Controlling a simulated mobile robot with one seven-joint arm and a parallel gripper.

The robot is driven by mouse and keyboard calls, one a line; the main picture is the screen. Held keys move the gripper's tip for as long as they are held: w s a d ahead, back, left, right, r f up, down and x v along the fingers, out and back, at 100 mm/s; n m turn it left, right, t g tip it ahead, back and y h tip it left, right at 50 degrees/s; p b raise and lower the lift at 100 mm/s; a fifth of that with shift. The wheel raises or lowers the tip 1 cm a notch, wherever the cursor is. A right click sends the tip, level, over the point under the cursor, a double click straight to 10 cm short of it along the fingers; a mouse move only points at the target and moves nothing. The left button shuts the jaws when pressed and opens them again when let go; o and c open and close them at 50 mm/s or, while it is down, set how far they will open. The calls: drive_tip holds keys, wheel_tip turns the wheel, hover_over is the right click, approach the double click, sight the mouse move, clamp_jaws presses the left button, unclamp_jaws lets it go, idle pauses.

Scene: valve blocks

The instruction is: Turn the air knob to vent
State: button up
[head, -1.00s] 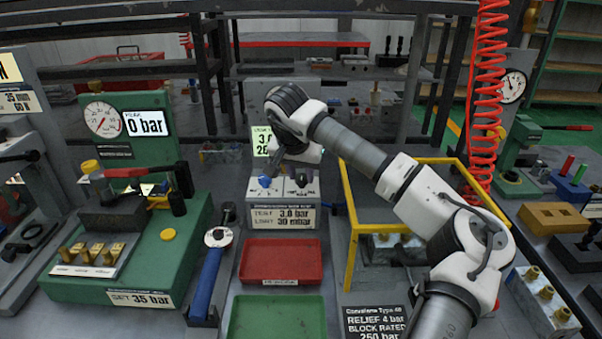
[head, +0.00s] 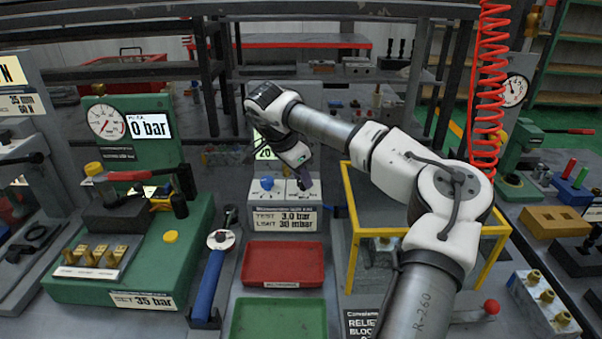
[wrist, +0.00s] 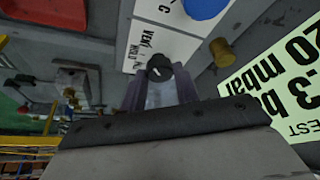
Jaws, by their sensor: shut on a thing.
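The air knob (wrist: 159,67) is a small black knob on the white-topped test block (head: 284,219). Printed words beside it include VENT and HOLD. In the wrist view my gripper (wrist: 159,82) is shut on the knob, with one finger on either side. In the head view my gripper (head: 303,183) comes down onto the right part of the block and hides the knob. Which word the knob points at is too small to tell. A blue knob (head: 267,183) stands to its left, clear of my gripper; it also shows in the wrist view (wrist: 205,6).
A brass fitting (wrist: 222,50) and a pale green display (wrist: 280,85) are close to my gripper. A red tray (head: 283,263) and a green tray (head: 279,318) lie in front of the block. A yellow frame (head: 351,235) stands to the right, under my arm.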

idle(0.3)
drive_tip(key=o, duration=1)
drive_tip(key=v, duration=1.4)
drive_tip(key=shift+w+a+b, duration=0.1)
drive_tip(key=shift+b, duration=0.3)
